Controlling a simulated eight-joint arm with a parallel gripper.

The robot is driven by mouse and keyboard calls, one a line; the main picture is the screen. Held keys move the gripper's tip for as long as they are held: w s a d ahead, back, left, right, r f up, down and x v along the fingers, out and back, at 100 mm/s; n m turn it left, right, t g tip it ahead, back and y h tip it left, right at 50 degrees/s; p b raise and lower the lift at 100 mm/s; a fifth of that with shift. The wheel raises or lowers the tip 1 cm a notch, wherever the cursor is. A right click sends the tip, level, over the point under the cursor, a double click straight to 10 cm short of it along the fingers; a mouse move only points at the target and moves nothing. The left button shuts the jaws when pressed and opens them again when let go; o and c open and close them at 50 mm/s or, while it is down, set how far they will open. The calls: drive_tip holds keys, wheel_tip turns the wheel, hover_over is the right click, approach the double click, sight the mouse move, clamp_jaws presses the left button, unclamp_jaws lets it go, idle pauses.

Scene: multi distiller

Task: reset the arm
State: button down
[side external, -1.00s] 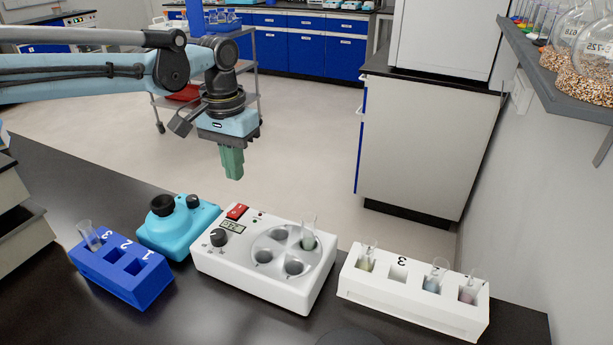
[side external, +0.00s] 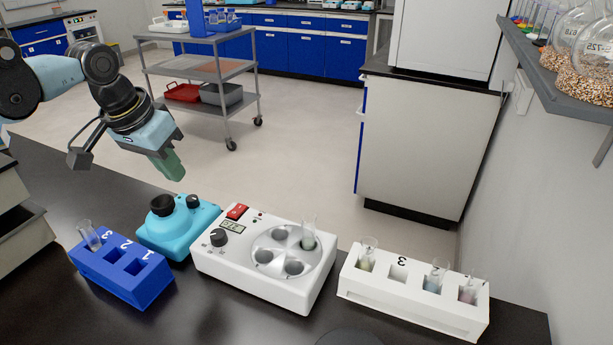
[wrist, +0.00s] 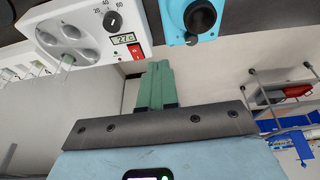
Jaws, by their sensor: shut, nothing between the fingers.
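My gripper (side external: 169,165) is in the air at the upper left in the side view, above and behind the cyan device. Its green fingers are shut together with nothing between them, and they tilt down to the right. In the wrist view the green fingers (wrist: 157,88) also show closed and empty. No object is touching the gripper.
A cyan device (side external: 176,232), a blue rack (side external: 120,270) with one tube, a white heater (side external: 262,262) with one tube, and a white rack (side external: 412,298) with several tubes stand on the black bench (side external: 215,318). A trolley (side external: 200,70) stands behind on the floor.

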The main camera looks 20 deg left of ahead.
drive_tip(key=s+a+f+t, duration=0.3)
drive_tip(key=s, duration=0.4)
drive_tip(key=shift+s+a+f, duration=0.2)
drive_tip(key=shift+a+f, duration=0.05)
drive_tip(key=shift+f, duration=0.1)
